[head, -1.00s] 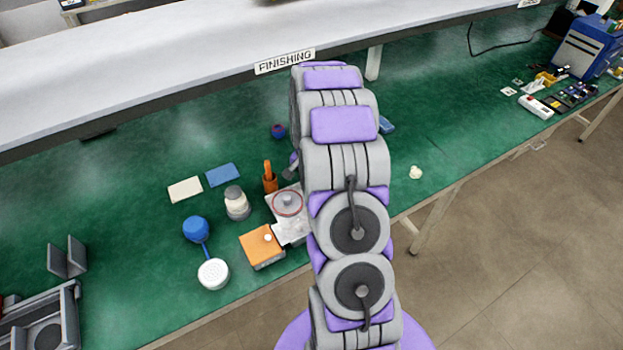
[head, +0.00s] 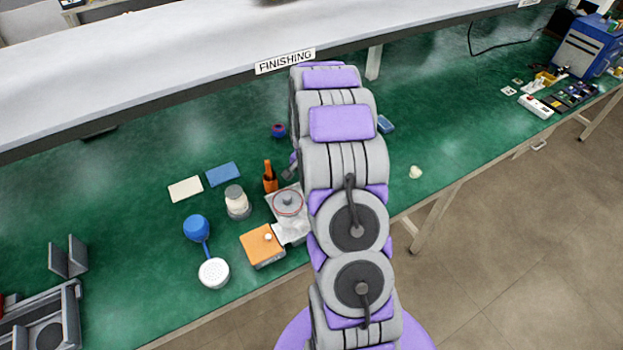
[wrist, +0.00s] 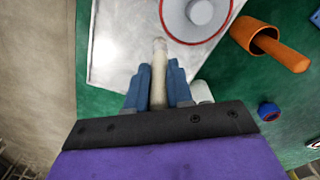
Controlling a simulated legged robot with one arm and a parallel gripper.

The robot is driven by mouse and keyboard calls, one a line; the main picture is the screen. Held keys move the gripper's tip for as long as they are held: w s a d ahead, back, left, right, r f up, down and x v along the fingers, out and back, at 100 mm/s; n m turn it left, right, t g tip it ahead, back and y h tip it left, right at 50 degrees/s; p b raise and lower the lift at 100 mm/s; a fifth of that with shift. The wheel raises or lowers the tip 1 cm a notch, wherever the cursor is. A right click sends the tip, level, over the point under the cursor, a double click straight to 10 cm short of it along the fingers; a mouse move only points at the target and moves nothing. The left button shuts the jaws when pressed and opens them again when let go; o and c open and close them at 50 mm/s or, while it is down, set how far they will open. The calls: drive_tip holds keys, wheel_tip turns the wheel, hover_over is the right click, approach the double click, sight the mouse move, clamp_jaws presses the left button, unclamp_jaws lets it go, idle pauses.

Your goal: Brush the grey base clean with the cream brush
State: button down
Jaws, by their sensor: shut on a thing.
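The grey base (head: 289,230) lies on the green bench, partly hidden behind my arm in the head view. In the wrist view the base (wrist: 118,50) is a pale grey plate with smudges on its surface, and a round grey part with a red ring (wrist: 198,14) sits on it. My gripper (wrist: 158,85) is shut on the cream brush (wrist: 158,68), holding it by its handle between the blue fingers. The brush's far end is over the base; I cannot tell whether it touches. In the head view my gripper and the brush are hidden by my arm.
An orange box (head: 262,246) stands against the base's left side. An orange holder (head: 270,178), a grey-and-white jar (head: 237,203) and a blue-handled white round scrubber (head: 214,272) are nearby. A cream lump (head: 415,172) lies right of my arm. The bench's front edge is close to the base.

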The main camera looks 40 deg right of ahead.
drive_tip(key=shift+w+a, duration=0.15)
drive_tip(key=shift+a, duration=0.3)
drive_tip(key=shift+r, duration=0.1)
drive_tip(key=shift+r+p, duration=0.9)
drive_tip(key=shift+r, duration=2)
drive_tip(key=shift+r, duration=0.1)
drive_tip(key=shift+r+p, duration=0.5)
drive_tip(key=shift+r, duration=0.85)
